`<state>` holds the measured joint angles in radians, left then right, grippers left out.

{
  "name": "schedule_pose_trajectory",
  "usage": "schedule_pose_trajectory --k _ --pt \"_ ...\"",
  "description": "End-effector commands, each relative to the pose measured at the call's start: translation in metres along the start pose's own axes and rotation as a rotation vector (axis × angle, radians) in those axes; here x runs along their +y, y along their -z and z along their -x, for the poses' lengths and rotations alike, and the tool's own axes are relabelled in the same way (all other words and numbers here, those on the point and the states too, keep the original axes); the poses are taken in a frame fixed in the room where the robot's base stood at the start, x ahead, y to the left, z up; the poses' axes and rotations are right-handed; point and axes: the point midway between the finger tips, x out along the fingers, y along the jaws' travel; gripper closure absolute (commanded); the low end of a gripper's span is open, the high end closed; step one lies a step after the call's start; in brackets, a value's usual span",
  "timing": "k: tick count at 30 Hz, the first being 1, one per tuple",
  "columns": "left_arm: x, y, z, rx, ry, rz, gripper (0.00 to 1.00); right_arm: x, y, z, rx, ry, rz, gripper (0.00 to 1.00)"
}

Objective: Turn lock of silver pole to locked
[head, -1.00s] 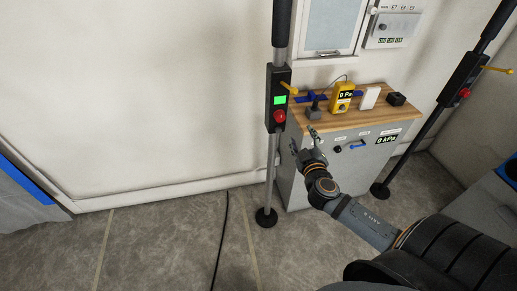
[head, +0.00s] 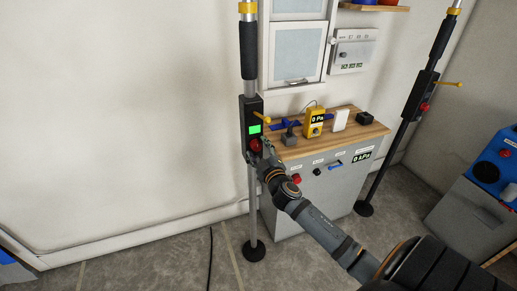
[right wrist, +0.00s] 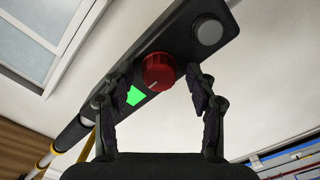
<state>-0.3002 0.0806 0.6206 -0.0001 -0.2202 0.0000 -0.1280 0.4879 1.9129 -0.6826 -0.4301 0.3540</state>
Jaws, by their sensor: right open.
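The silver pole (head: 253,205) stands upright left of the cabinet. Its black lock box (head: 250,110) carries a lit green panel (head: 253,129), a red knob (head: 255,146) and a yellow lever (head: 262,117). My right gripper (head: 267,150) is at the right side of the red knob, partly overlapping the box. In the right wrist view, the open fingers (right wrist: 159,88) stand on either side of the red knob (right wrist: 158,71), with gaps showing; the knob seems just beyond the tips. My left gripper is not in view.
A cabinet with a wooden top (head: 350,138) stands behind my arm, holding a yellow meter (head: 314,122) and small devices. A black pole (head: 395,155) with its own red knob stands at right. A cable (head: 210,255) lies on the floor at left.

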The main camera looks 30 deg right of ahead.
Motion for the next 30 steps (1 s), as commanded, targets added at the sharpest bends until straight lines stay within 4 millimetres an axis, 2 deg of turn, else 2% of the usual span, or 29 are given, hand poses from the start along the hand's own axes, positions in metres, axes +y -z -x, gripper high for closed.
schedule_pose_trajectory --k 7,19,30 --pt "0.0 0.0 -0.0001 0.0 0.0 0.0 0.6 -0.0001 0.0 -0.0011 0.0 0.0 0.0 0.43" --pt "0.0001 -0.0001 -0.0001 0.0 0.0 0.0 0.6 -0.0002 -0.0003 -0.0008 0.0 0.0 0.0 0.97" --pt "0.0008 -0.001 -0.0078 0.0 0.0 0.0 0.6 -0.0015 -0.0022 -0.0009 -0.001 -0.001 -0.072 0.97"
